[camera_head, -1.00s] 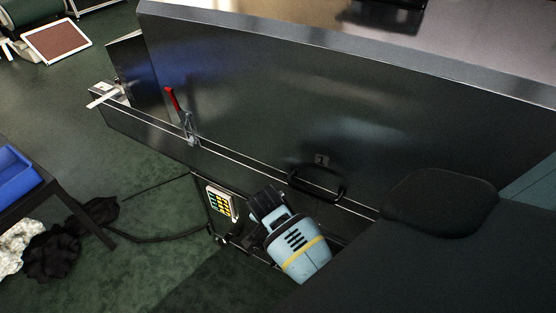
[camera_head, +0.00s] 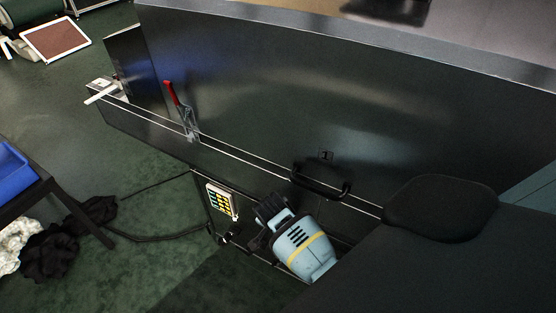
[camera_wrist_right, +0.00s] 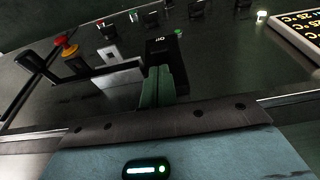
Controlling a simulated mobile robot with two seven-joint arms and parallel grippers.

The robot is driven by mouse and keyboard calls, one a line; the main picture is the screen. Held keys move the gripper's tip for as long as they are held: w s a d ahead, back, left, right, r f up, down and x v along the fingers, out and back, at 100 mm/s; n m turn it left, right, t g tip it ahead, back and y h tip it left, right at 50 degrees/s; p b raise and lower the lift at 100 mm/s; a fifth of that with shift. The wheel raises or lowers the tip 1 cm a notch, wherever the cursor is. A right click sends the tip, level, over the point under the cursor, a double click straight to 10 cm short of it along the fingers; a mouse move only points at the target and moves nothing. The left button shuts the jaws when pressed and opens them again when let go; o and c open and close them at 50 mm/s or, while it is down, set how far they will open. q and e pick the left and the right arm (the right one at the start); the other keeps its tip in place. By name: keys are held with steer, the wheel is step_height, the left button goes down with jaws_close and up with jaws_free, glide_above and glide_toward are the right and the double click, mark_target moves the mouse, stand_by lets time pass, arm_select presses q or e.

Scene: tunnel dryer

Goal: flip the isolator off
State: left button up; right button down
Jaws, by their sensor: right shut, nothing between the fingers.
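In the right wrist view a black switch box (camera_wrist_right: 163,48) stands on the dark panel, with a small white marking that looks like ON. It appears to be the isolator. My right gripper (camera_wrist_right: 160,76) is shut and empty, its green fingers pointing at the lower part of this box. The fingers cover that part, so I cannot tell whether they touch it or how its lever stands. In the head view the isolator cannot be made out. My left gripper is in neither view.
In the right wrist view a red button on a yellow base (camera_wrist_right: 66,46), a white switch plate (camera_wrist_right: 107,54) and a lit temperature display (camera_wrist_right: 297,32) are nearby. In the head view a red-handled clamp (camera_head: 180,105) and a black handle (camera_head: 321,183) are on the steel housing (camera_head: 260,90).

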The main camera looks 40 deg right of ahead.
steer(key=shift+b+x, duration=0.3)
steer(key=shift+x, duration=0.9)
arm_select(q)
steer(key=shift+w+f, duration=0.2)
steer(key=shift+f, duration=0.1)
arm_select(e)
steer(key=shift+w, duration=0.1)
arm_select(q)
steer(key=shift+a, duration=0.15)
arm_select(e)
steer(key=shift+d+f, duration=0.1)
